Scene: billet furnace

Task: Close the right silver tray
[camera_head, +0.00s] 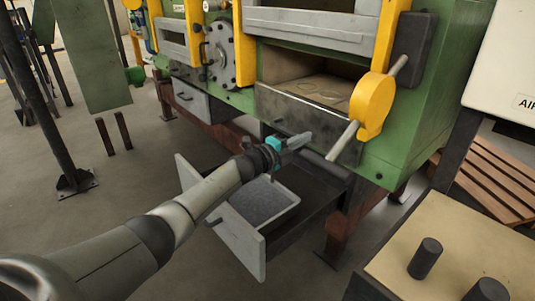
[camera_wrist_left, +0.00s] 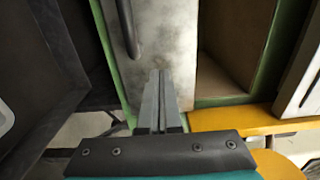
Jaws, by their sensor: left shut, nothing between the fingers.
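The right silver tray (camera_head: 240,235) is pulled out below the furnace's right opening, with its light grey front panel standing well forward of the furnace. A grey inner surface shows inside it, and my left arm hides part of the tray. My left gripper (camera_head: 303,139) is above the tray's rear part, close to the furnace front, with its fingers together and empty. In the left wrist view the shut fingers (camera_wrist_left: 160,85) point toward a worn metal plate (camera_wrist_left: 170,35); I cannot tell if they touch it. My right gripper is not in view.
The green furnace (camera_head: 425,135) carries yellow posts and a yellow lever mount (camera_head: 372,105) to the right of my gripper. A left drawer (camera_head: 190,100) sits in the furnace front. A table (camera_head: 420,215) with dark cylinders stands at the right. Floor is open in front of the tray.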

